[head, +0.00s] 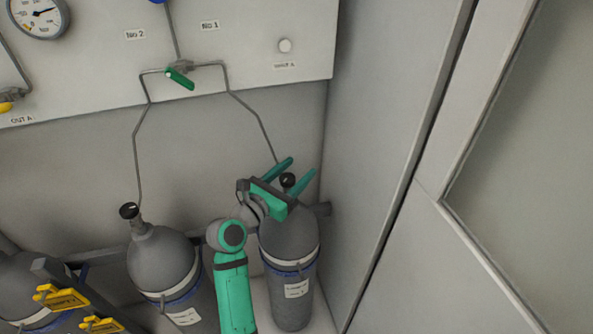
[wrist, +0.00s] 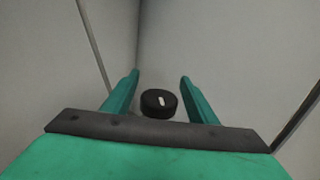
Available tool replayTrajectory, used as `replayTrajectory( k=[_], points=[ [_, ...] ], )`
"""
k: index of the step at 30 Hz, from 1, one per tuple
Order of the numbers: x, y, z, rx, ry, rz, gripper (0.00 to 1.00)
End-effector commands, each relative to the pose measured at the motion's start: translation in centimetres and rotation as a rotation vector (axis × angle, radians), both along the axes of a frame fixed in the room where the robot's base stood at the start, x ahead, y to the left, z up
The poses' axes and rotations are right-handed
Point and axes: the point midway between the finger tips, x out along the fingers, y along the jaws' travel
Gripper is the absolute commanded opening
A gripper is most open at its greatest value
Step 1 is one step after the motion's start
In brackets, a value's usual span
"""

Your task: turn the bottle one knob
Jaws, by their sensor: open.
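The bottle one knob (head: 288,180) is a small black round cap on top of the right grey gas bottle (head: 290,270). In the wrist view the knob (wrist: 159,103) shows from above with a white mark on it, between the two green fingers. My gripper (head: 292,167) is open around the knob. Its fingers (wrist: 160,76) stand to either side with a visible gap at each. My gripper and arm hide part of the bottle's neck and shoulder.
A second grey bottle (head: 165,265) with its own black knob (head: 129,211) stands to the left. A panel (head: 240,65) with No.1 and No.2 labels and a green-handled valve (head: 180,78) is above. A grey wall (head: 385,120) is close on the right.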

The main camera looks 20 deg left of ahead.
Motion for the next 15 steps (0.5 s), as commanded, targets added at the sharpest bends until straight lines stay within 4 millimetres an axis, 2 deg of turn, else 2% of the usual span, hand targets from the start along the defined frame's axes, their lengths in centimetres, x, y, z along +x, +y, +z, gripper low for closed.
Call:
replayTrajectory(
  k=[9,10,15],
  points=[
    [0.29,-0.09,0.02,0.000,0.000,0.000,0.53],
    [0.29,-0.09,0.01,0.000,0.000,0.000,0.50],
    [0.27,-0.08,0.01,-0.001,0.000,0.000,0.11]
  ],
)
